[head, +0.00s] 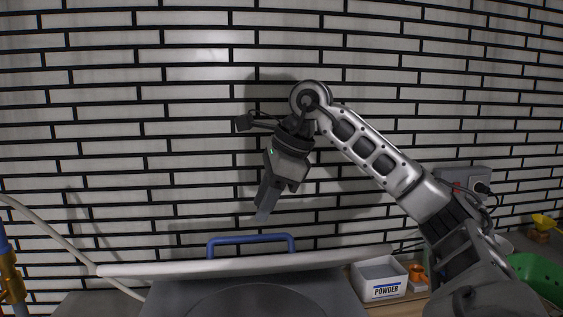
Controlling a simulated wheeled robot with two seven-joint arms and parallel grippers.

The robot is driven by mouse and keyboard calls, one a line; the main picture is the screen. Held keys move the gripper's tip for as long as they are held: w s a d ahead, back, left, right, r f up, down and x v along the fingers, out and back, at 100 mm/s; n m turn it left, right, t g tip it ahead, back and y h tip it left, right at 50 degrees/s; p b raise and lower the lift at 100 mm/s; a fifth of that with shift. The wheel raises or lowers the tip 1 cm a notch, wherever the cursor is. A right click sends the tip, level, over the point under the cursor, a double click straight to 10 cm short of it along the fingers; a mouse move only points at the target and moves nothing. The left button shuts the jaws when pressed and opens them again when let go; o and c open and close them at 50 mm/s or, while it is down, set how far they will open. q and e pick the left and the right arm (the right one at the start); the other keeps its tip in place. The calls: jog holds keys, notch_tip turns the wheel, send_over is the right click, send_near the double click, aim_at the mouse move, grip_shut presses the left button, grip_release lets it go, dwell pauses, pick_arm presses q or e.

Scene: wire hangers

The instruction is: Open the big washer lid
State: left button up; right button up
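The big washer (195,300) stands at the bottom centre in the head view. Its lid (250,264) shows as a long pale edge across the picture, with a dark grey face below it. A blue handle (252,239) stands up at the lid's edge. My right gripper (262,215) hangs above the handle, fingers pointing down, apart from it in the picture. Its fingers overlap from this side, so I cannot tell whether they are open. My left gripper is not in view.
A white box marked POWDER (381,283) stands right of the washer with a small orange item (417,273) beside it. A green basket (538,277) is at far right. A pale hose (60,237) runs at left. A white brick wall (150,110) closes the back.

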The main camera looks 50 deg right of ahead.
jog(key=v, duration=0.8)
jog(key=shift+s+r, duration=0.2)
jog(key=shift+r, duration=0.1)
